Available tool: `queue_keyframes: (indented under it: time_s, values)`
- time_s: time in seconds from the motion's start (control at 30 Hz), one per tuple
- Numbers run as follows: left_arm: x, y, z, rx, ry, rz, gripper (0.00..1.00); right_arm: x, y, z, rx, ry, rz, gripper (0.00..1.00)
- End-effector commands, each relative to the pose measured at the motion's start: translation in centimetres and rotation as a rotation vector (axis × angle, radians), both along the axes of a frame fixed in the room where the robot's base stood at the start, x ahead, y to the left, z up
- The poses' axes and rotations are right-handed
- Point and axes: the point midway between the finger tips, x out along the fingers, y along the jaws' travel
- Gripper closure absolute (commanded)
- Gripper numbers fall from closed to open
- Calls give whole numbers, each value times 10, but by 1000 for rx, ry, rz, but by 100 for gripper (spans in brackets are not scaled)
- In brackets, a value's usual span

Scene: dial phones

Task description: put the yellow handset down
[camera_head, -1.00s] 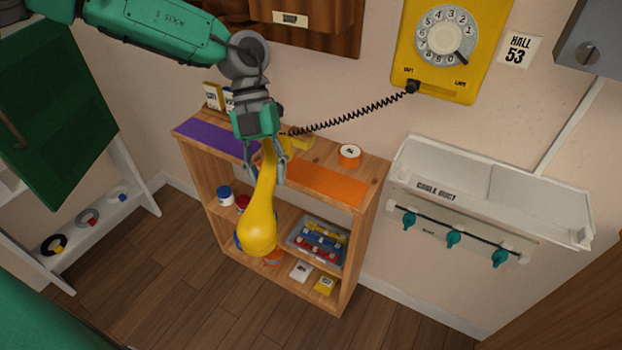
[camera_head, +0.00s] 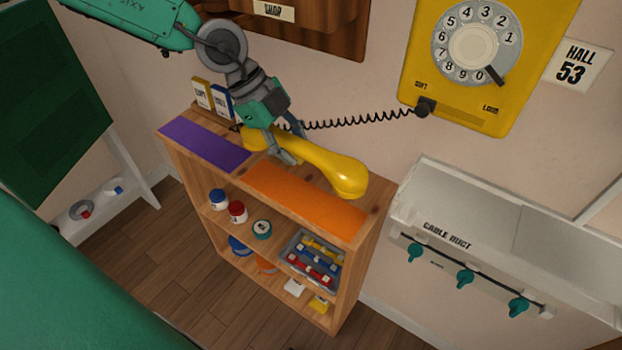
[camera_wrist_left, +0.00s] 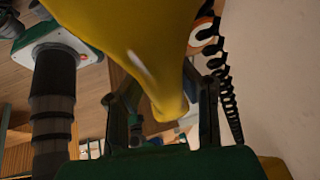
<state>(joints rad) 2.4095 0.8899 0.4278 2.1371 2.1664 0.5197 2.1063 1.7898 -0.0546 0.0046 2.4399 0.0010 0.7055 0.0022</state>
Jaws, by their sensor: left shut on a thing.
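The yellow handset (camera_head: 325,165) is held over the top of the wooden shelf unit, roughly level, with its rounded end toward the right. It overlaps the back of the orange strip (camera_head: 300,197) in the head view; I cannot tell whether it touches the top. My left gripper (camera_head: 287,147) is shut on the handset near its left end. In the left wrist view the handset (camera_wrist_left: 135,45) fills the upper middle between the fingers. A black coiled cord (camera_head: 365,118) runs to the yellow dial phone (camera_head: 493,110) on the wall. My right gripper is not in view.
A purple strip (camera_head: 205,145) covers the shelf top's left part. Small boxes (camera_head: 212,98) stand at its back left. Jars and a tray (camera_head: 312,258) sit on the shelf below. A white cable duct (camera_head: 470,215) with teal knobs is on the right wall.

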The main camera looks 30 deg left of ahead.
Motion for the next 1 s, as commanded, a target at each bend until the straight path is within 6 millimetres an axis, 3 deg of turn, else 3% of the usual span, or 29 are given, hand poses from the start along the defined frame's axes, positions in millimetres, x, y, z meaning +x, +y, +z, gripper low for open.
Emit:
queue_keyframes:
  time_s: [0.23,0.47,0.7,0.87,0.9,0.97,1.0]
  values:
    - [0,0,-49,1,6,-1,100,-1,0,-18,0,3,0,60]
    - [1,0,-67,1,4,0,100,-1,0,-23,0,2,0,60]
    - [0,-1,-98,1,5,-1,100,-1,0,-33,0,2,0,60]
    - [0,0,-97,1,4,-1,100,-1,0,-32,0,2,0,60]
    - [0,0,-98,2,5,-1,69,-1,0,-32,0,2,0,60]
    - [0,0,-98,1,5,-1,52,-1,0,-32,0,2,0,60]
    - [0,0,-98,1,5,0,52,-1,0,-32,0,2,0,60]
